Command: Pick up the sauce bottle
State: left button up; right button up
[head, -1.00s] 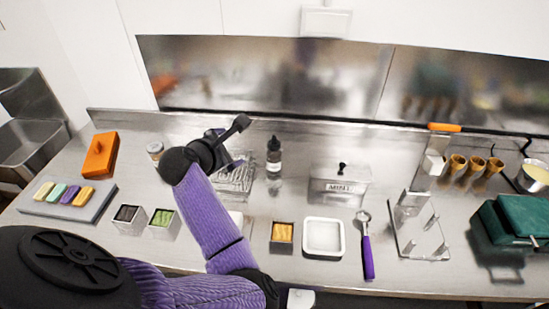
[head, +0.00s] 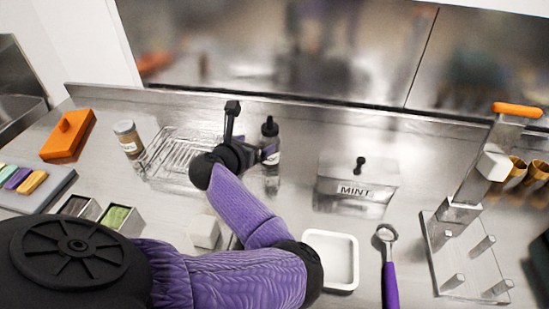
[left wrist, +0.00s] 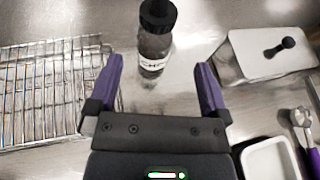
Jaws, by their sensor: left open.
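The sauce bottle (head: 270,143) is a small clear bottle with a black cap and a white label, upright on the steel counter. My left gripper (head: 250,138) is just left of it in the head view and partly overlaps its left edge. In the left wrist view, the open gripper (left wrist: 158,75) has its two purple fingers apart, with the bottle (left wrist: 154,45) upright ahead, between the finger lines and beyond the tips. I see no contact. My right gripper is not in view.
A wire rack (head: 170,155) lies left of the bottle, with a jar (head: 128,138) beside it. A metal MINT box (head: 352,188) stands to the right. A white tray (head: 331,288) and a purple-handled scoop (head: 390,280) lie nearer. Counter between bottle and MINT box is clear.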

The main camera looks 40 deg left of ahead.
aim_at(269, 122)
pick_arm(q)
jog(key=f+b, duration=0.1)
jog(key=f, duration=0.1)
jog(key=f+b, duration=0.1)
jog(key=f, duration=0.1)
jog(key=f+b, duration=0.1)
jog(key=f, duration=0.1)
jog(key=shift+w+a+b, duration=0.1)
jog(key=shift+w+b, duration=0.15)
jog(key=shift+b, duration=0.1)
jog(key=b+x, duration=0.1)
jog(key=x, duration=0.2)
jog(key=b+x, duration=0.2)
jog(key=x, duration=0.1)
jog(key=b+x, duration=0.1)
jog(key=x, duration=0.2)
jog(key=shift+s+a+f+b, duration=0.15)
jog(key=shift+s+f+b, duration=0.1)
jog(key=shift+f+b, duration=0.1)
jog(key=shift+w+r, duration=0.1)
jog(key=shift+w, duration=0.2)
jog(key=shift+r, duration=0.15)
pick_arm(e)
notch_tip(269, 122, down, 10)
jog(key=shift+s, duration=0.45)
